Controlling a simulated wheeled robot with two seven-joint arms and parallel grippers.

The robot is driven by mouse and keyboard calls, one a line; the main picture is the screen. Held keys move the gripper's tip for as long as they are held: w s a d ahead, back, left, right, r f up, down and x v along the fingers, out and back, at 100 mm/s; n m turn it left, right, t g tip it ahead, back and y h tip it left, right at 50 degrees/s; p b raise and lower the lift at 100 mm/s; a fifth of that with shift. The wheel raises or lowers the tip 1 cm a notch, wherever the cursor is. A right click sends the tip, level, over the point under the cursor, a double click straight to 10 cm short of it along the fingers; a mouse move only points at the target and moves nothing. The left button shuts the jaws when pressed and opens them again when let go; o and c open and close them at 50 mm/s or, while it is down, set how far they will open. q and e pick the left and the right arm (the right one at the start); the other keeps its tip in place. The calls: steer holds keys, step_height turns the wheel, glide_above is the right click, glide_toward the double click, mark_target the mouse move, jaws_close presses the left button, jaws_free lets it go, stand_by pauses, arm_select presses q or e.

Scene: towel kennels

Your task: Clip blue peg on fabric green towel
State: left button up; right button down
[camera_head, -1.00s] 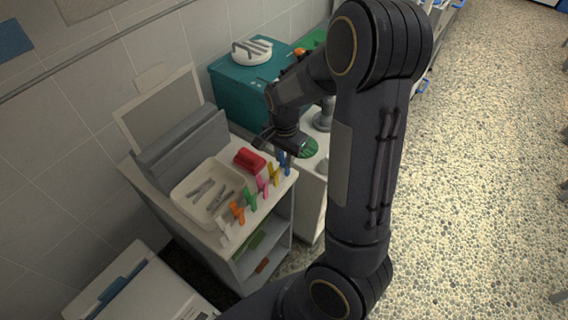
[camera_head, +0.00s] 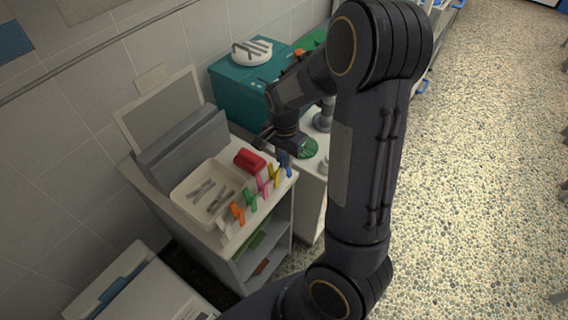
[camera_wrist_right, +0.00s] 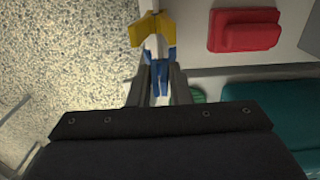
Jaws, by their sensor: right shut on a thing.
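The blue peg (camera_wrist_right: 159,78) stands at the end of a row of coloured pegs on the front edge of a white-topped cart; it also shows in the head view (camera_head: 288,170). My right gripper (camera_wrist_right: 159,84) has its fingers on either side of the blue peg and is shut on it. In the head view my right gripper (camera_head: 281,156) is partly hidden by its own wrist. A green cloth-like patch (camera_head: 313,40) lies on the teal cabinet at the back; I cannot tell whether it is the towel. My left gripper is out of view.
A yellow peg (camera_wrist_right: 152,28) is close beside the blue one. A red box (camera_head: 249,160) and a cream tray (camera_head: 180,192) of metal tools are on the cart. A teal cabinet (camera_head: 235,95) and a round green item (camera_head: 309,149) are behind. Speckled floor is clear at right.

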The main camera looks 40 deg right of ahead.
step_height(320, 180, up, 7)
steer(key=p, duration=0.6)
steer(key=shift+r, duration=0.2)
steer(key=shift+s+f, duration=0.1)
steer(key=shift+s, duration=0.05)
